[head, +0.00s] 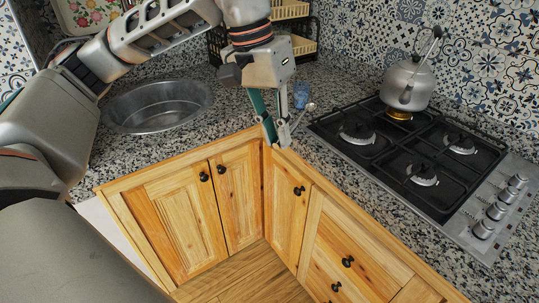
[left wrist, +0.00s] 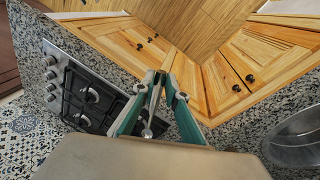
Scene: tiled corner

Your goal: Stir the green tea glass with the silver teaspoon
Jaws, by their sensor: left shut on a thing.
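My left gripper (head: 276,138) reaches down over the inner corner of the counter. It also shows in the left wrist view (left wrist: 161,80), its fingertips close together. It is shut on the silver teaspoon (head: 311,107), whose rounded end sticks out to the upper right; that end also shows between the fingers in the left wrist view (left wrist: 147,133). A small bluish glass (head: 301,95) stands just behind the gripper, partly hidden by it. I cannot make out a green tea glass. My right gripper is in neither view.
A round steel sink (head: 160,108) lies to the left. A black gas hob (head: 400,160) is to the right, with a steel kettle (head: 407,84) at its back. A tiered rack (head: 292,10) stands behind. Wooden cabinets (head: 240,195) drop away below the counter's front edge.

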